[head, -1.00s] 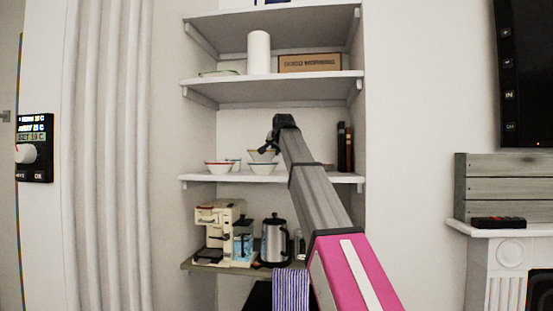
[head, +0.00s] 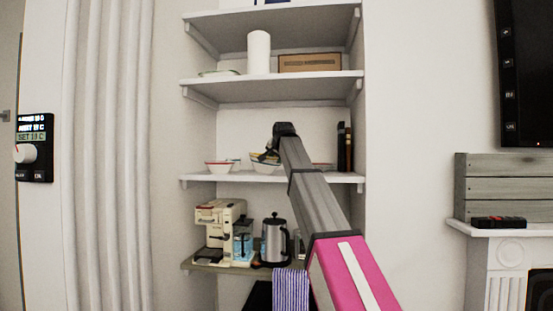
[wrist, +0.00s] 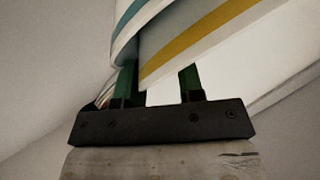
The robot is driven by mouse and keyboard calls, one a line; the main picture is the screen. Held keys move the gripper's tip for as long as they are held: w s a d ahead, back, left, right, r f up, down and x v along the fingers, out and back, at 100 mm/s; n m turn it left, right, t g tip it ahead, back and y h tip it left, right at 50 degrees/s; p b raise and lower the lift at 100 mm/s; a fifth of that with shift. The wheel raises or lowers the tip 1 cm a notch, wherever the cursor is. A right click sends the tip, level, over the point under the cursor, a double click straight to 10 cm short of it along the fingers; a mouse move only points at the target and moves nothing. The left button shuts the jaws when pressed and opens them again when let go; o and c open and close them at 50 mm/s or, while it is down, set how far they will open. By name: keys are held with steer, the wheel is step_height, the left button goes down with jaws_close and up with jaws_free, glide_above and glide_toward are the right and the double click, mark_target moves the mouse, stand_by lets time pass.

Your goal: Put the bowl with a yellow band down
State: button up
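The bowl with a yellow band (wrist: 195,45) fills the upper right of the wrist view, close in front of my gripper. In the head view it (head: 262,156) is small and partly hidden, among bowls on the middle shelf (head: 200,177). The fingertips are hidden by the bowls, so contact is hard to tell. A bowl with a teal band (wrist: 130,25) overlaps the yellow-banded one at the left. In the head view my gripper (head: 270,156) is at the bowls.
A red-rimmed bowl (head: 218,168) stands to the left on the same shelf. Dark books (head: 344,147) stand at its right end. The shelf above holds a white cylinder (head: 259,52) and a brown box (head: 310,63). A coffee machine (head: 217,228) and kettle (head: 274,240) stand below.

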steer(key=v, duration=1.2)
steer(key=shift+s+f, duration=0.1)
